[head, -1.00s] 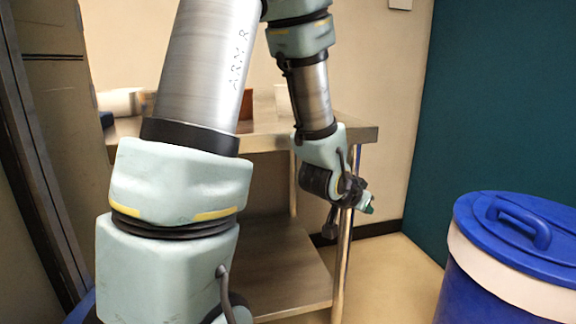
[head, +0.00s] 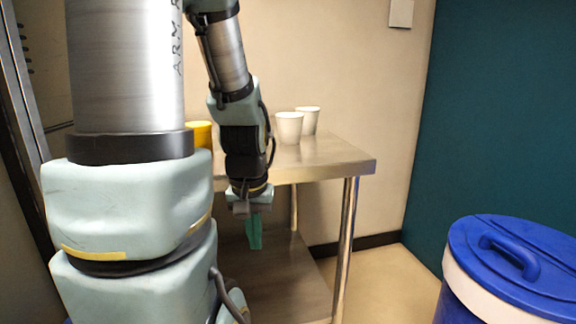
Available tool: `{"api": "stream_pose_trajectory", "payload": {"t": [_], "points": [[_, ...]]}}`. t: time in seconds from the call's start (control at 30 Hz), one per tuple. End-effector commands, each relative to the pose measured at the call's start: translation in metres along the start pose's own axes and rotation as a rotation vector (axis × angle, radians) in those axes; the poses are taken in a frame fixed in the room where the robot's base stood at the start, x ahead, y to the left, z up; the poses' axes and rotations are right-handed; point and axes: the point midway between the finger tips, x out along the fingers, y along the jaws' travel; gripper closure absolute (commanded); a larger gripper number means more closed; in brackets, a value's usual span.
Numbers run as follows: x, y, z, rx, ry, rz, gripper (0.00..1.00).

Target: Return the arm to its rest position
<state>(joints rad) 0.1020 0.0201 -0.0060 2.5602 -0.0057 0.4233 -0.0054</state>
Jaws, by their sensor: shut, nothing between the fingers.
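My gripper (head: 254,232) hangs at the end of my arm in the head view, in front of the metal table's front edge. It points downward, and its green fingers are together with nothing between them. My arm (head: 226,60) comes down from the top of the picture, and my larger arm links fill the left side. They hide part of the table.
The metal table (head: 330,155) has a lower shelf (head: 285,285). Two white cups (head: 289,128) (head: 309,118) and a yellow cup (head: 200,133) stand on top. A blue-lidded bin (head: 515,255) is at right. Floor shows between table and bin.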

Motion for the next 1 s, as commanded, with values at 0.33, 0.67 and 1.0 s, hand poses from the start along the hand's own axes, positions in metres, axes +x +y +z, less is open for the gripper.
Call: {"api": "stream_pose_trajectory", "payload": {"t": [0.33,0.67,1.0], "points": [[-0.104,0.001,-0.015,0.002,0.001,0.0,1.0],[-0.188,0.001,-0.026,0.002,0.001,0.0,1.0],[-0.253,0.001,-0.035,0.002,0.001,0.0,1.0]]}}
